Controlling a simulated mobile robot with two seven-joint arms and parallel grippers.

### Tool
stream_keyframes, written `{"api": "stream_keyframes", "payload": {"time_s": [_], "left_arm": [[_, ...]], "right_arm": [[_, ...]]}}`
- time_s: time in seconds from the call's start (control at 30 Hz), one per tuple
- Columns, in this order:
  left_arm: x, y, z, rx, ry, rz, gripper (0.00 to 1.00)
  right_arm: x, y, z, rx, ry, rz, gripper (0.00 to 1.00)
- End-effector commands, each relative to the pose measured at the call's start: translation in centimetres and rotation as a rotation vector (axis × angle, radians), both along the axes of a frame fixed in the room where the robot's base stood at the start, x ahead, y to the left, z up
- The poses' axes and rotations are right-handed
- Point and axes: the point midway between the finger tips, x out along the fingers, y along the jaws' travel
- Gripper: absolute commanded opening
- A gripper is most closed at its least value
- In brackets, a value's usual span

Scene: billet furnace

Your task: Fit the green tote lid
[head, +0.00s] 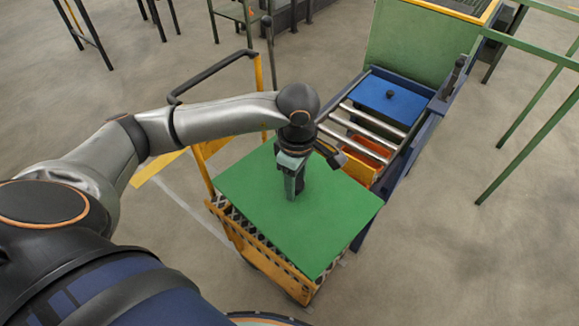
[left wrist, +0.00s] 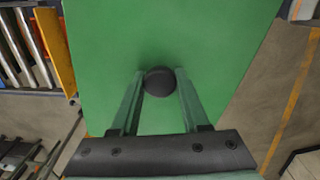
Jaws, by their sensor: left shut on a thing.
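The green tote lid (head: 330,222) is a flat green board above the yellow cart in the head view. It fills much of the left wrist view (left wrist: 210,50) as well. My left gripper (head: 292,190) points down at the lid's middle. In the left wrist view its two fingers (left wrist: 160,88) are shut on a round black knob (left wrist: 160,80) on the lid. Whatever is under the lid is mostly hidden, and I cannot tell whether the lid rests on a tote. My right gripper does not show.
The yellow cart (head: 254,244) with mesh sides stands under the lid. Behind it is a roller conveyor (head: 366,132) with a blue lid with a black knob (head: 390,96) and an orange tote (head: 362,164). Green rails (head: 528,152) stand at the right. Floor is open at the left and lower right.

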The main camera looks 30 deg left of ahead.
Motion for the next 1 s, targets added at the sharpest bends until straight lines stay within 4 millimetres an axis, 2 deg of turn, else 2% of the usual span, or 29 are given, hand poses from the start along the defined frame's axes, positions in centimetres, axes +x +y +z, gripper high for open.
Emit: {"api": "stream_keyframes", "payload": {"time_s": [0.1, 1.0], "left_arm": [[1.1, 0.6, -1.4, 0.000, -0.001, 0.316, 0.00], [7.7, 5.9, -9.1, -0.006, -0.001, 2.702, 0.00]], "right_arm": [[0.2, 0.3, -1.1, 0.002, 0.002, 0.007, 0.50], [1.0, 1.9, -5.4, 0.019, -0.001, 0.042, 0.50]]}}
